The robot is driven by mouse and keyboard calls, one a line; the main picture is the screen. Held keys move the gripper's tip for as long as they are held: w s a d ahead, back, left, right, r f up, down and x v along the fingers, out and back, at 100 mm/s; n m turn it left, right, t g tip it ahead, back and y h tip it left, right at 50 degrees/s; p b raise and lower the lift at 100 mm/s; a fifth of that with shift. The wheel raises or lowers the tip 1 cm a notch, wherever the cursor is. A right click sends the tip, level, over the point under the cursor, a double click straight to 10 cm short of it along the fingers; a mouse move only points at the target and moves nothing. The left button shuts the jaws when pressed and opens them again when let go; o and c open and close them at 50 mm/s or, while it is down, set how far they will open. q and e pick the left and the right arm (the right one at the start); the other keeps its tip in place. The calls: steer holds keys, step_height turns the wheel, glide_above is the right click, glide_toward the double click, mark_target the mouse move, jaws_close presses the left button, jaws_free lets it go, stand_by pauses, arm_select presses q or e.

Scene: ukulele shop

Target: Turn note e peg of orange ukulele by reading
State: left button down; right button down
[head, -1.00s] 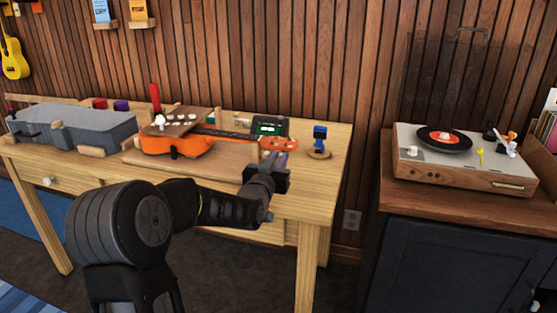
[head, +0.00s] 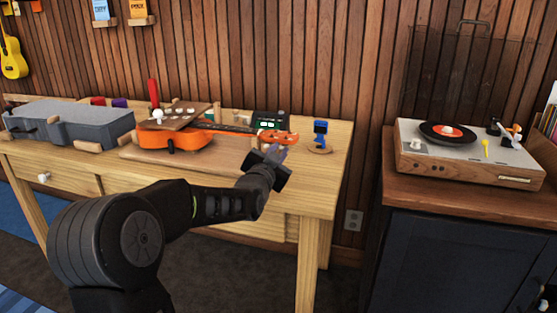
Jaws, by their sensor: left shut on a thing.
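The orange ukulele (head: 190,140) lies on the wooden bench with its headstock (head: 278,137) pointing right. A brown board with several white pegs (head: 178,117) covers part of its body. My left gripper (head: 275,152) is at the near side of the headstock, its fingers shut on a tuning peg there. The peg itself is too small and hidden to make out. A dark device with a lit green display (head: 269,122) stands just behind the headstock; its reading is too small to make out. My right gripper is not in view.
A small blue device (head: 320,132) stands on a round wooden base right of the headstock. A grey case (head: 70,126) fills the bench's left end. A record player (head: 465,150) sits on a cabinet at right. The bench's front right corner (head: 312,195) is bare.

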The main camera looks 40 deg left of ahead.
arm_select(q)
steer(key=m+b, duration=0.1)
steer(key=m, duration=0.1)
steer(key=shift+f+m, duration=0.1)
steer(key=shift+m, duration=0.2)
steer(key=shift+m+b, duration=0.3)
steer(key=shift+m, duration=0.7)
steer(key=c, duration=1.6)
jaws_free()
steer(key=shift+c, duration=0.2)
